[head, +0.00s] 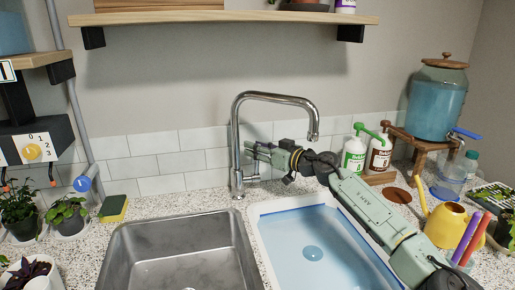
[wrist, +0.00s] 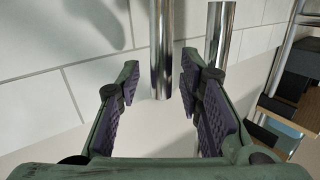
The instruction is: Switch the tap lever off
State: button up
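The chrome tap (head: 236,140) stands behind the sinks, and its curved spout reaches right. My gripper (head: 254,150) is beside the tap's upright, just right of it, above the short side fitting (head: 251,178) low on the body. In the wrist view my gripper (wrist: 160,72) is open, with a gap between the fingertips. A chrome rod with a free end (wrist: 161,50), which looks like the tap lever, shows between the fingers without clear contact. A second chrome bar, probably the upright (wrist: 215,35), is behind the right finger. The lever is hard to make out in the head view.
A steel sink (head: 180,255) is at front left. A white-rimmed basin (head: 262,225) with blue water lies under my arm. Green and brown bottles (head: 355,152), a yellow watering can (head: 446,226) and a blue dispenser (head: 436,103) are right. A sponge (head: 113,208) lies left.

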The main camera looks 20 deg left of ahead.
jog(key=v, duration=1.2)
jog(key=shift+r, duration=0.1)
